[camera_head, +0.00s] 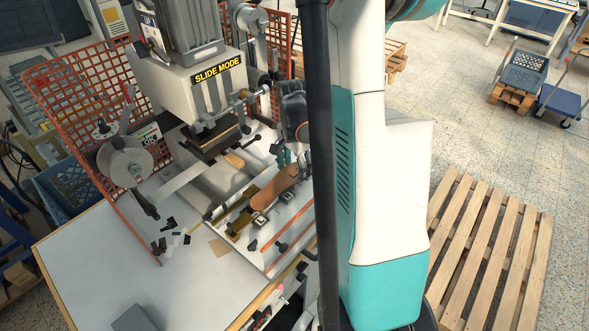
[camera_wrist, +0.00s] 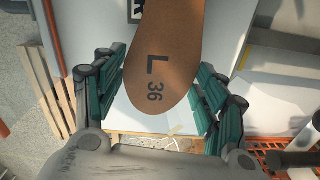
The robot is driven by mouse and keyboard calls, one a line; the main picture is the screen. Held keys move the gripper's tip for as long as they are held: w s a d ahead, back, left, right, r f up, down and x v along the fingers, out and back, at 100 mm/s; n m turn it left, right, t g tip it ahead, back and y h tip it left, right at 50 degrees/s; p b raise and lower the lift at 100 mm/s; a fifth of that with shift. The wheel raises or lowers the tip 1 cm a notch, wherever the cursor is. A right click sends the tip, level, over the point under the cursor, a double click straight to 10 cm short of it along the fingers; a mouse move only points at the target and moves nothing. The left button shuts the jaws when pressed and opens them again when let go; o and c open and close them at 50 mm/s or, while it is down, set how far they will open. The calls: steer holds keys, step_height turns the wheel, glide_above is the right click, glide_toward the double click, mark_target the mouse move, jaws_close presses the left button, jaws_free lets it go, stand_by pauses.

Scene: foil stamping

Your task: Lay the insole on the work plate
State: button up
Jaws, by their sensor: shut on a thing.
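A brown insole (camera_head: 275,187), marked "L 36" at its rounded heel, shows large in the wrist view (camera_wrist: 165,45). My gripper (camera_wrist: 160,88) is shut on it, with the teal fingers at both sides of the heel end. In the head view my gripper (camera_head: 293,162) is partly hidden by my arm. The insole slants down-left from it, over the fixture in front of the stamping machine. A brass-coloured plate (camera_head: 238,223), which may be the work plate, lies just left of the insole. I cannot tell whether the insole touches anything beneath it.
The stamping machine (camera_head: 213,80), labelled "SLIDE MODE", stands behind the fixture, with a foil reel (camera_head: 125,162) at its left. Red mesh guards (camera_head: 75,95) flank it. The front left of the white table (camera_head: 120,260) is mostly clear. A wooden pallet (camera_head: 490,250) lies at the right.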

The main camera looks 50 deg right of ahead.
steer(key=shift+f, duration=0.1)
steer(key=shift+f, duration=0.25)
steer(key=o, duration=1)
steer(key=shift+b, duration=0.3)
step_height(320, 180, up, 13)
steer(key=p, duration=0.2)
steer(key=shift+f, duration=0.2)
steer(key=shift+a, duration=0.1)
